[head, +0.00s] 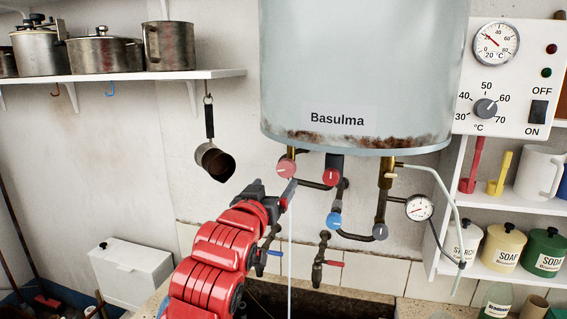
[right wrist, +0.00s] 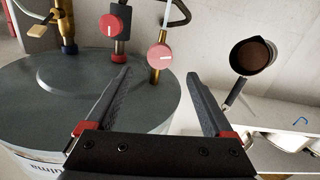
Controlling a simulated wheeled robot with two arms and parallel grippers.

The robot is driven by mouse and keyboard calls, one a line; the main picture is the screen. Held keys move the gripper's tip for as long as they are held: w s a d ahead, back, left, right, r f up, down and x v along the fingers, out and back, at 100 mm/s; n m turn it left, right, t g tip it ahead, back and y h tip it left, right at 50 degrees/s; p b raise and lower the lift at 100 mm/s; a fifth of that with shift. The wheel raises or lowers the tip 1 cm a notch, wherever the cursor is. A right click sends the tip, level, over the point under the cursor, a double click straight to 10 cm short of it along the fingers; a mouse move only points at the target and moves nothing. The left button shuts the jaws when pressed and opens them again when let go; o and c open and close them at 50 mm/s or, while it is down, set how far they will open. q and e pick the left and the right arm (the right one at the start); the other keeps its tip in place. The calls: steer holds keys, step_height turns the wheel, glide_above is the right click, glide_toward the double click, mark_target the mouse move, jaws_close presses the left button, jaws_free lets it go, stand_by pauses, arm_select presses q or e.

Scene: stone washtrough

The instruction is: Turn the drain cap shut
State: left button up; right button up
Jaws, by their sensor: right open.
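A red round cap with a white mark (head: 286,167) sits on a short brass outlet under the left of the heater tank (head: 360,70); I take it as the drain cap. A thin pale stream (head: 290,260) runs straight down below it. In the right wrist view, which is upside down, the cap (right wrist: 160,57) lies ahead, between the lines of the fingers, its mark roughly sideways. My right gripper (head: 283,195) is just below the cap in the head view; its fingers (right wrist: 158,85) are open, empty and apart from the cap. My left gripper is not in view.
Close by are another red knob (head: 333,177), a blue knob (head: 334,220), dark pipes and a pressure gauge (head: 419,208). A dark pan (head: 214,160) hangs on the wall to the left. The stone trough (head: 365,297) is below.

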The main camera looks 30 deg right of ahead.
mark_target(285, 170)
steer(key=p+x, duration=0.3)
steer(key=x, duration=0.6)
steer(key=shift+d+r, duration=0.1)
steer(key=shift+r, duration=0.05)
steer(key=shift+w+d+p, duration=0.25)
steer(key=shift+w+p, duration=0.05)
